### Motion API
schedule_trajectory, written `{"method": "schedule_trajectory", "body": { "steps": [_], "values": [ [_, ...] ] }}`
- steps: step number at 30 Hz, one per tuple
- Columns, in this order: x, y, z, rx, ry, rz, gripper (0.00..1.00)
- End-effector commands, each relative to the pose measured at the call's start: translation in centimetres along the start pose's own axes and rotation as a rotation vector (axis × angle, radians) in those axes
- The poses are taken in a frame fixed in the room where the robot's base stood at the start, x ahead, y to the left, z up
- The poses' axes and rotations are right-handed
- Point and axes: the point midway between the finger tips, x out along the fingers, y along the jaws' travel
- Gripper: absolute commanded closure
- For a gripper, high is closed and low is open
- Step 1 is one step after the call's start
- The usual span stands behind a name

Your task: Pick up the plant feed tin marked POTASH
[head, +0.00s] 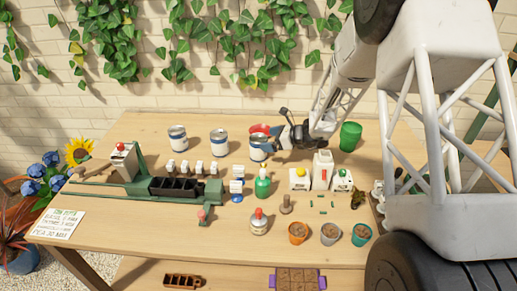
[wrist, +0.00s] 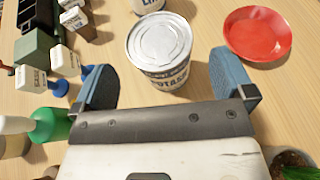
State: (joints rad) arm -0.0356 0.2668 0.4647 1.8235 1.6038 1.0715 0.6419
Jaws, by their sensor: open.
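The tin marked POTASH (wrist: 160,48) is a pale, round tin with a silver lid. It stands upright between and just ahead of the fingers of my gripper (wrist: 163,78) in the wrist view. Part of its label lettering shows below the rim. My gripper is open, with one blue finger on each side and visible gaps to the tin. In the head view the tin (head: 257,152) is the rightmost of three similar tins, and my gripper (head: 272,145) is right at it, partly covering it.
Two similar tins (head: 178,138) (head: 219,142) stand to the left. A red dish (wrist: 257,33) lies just right of the tin. Small labelled blocks (wrist: 64,60) and a green bottle (wrist: 50,127) are at left. Pots (head: 298,232) stand near the front edge.

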Motion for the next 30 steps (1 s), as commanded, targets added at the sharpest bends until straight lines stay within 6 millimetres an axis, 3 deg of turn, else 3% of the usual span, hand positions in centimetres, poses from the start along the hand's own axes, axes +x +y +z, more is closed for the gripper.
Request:
{"method": "schedule_trajectory", "body": {
  "steps": [8,19,30],
  "values": [
    [1.0,0.0,0.0,0.001,0.0,0.001,0.0],
    [4.8,0.0,0.0,0.0,0.0,0.001,0.0],
    [5.2,0.0,0.0,0.0,0.0,0.0,0.0]
  ]
}}
